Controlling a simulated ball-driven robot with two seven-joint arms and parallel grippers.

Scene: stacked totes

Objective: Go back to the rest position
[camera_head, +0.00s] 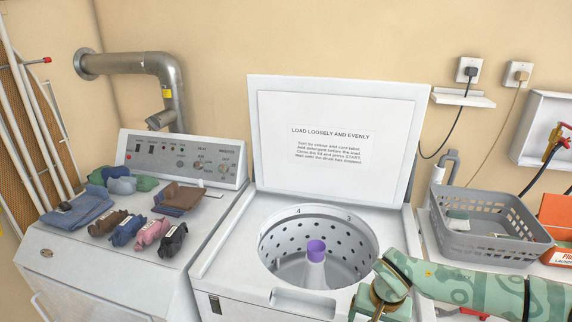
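My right arm (465,290), in a pale green camouflage pattern, comes in from the right edge. It ends in a brass-coloured joint (389,288) by the front right of the open washer. Beyond this joint the arm bends down out of the picture, and no gripper fingers show. My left arm and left gripper are not in view. The top-loading washer (232,262) has its lid (335,171) raised. Its drum is empty of clothes, with a purple-topped agitator (316,252) in the middle.
The dryer (110,268) on the left bears several folded and rolled clothes (152,232). On the right stand a grey basket (485,240) and an orange box (556,212). A small shelf (463,98) and wall sockets are above them. The raised lid stands high behind the drum.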

